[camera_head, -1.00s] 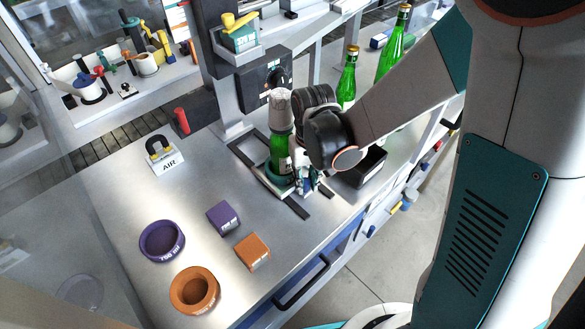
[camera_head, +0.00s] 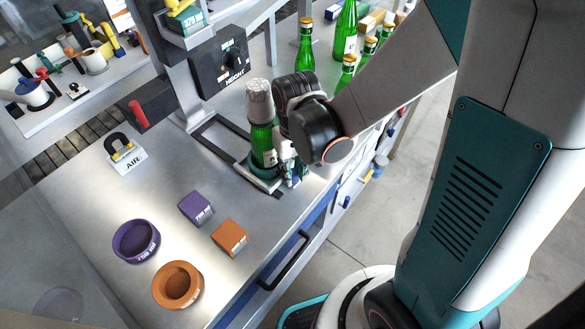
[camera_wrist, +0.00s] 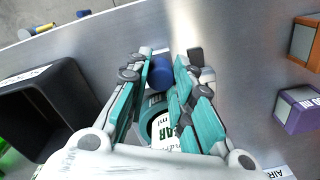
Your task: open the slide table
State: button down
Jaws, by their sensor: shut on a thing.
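The slide table (camera_head: 259,183) is a small grey-green carriage near the front of its dark rail frame (camera_head: 222,128) on the steel worktop. A green bottle (camera_head: 263,142) with a silver foil cap (camera_head: 259,95) stands upright on it. My gripper (camera_head: 292,176) is low at the right side of the bottle, beside the carriage. In the wrist view its teal fingers (camera_wrist: 163,64) are closed in around a blue knob (camera_wrist: 160,76). Part of a green-and-white label (camera_wrist: 162,128) shows between the fingers. The exact contact on the knob is partly hidden.
A purple block (camera_head: 196,208), an orange block (camera_head: 229,237), a purple ring (camera_head: 136,241) and an orange ring (camera_head: 178,285) lie on the left worktop. A height control box (camera_head: 219,66) stands behind. A black bin (camera_wrist: 48,112) is close to my gripper.

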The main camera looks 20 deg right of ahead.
jog(key=c, duration=1.4)
grip_release()
jog(key=shift+o, duration=0.2)
jog(key=shift+r, duration=0.1)
notch_tip(320, 180, up, 12)
jog(key=shift+d, duration=0.15)
jog(key=s+d+m+t+b, duration=0.1)
jog(key=s+d+t+b, duration=0.4)
jog(key=t+b, duration=0.2)
jog(key=shift+d+f, duration=0.25)
jog(key=shift+d, duration=0.05)
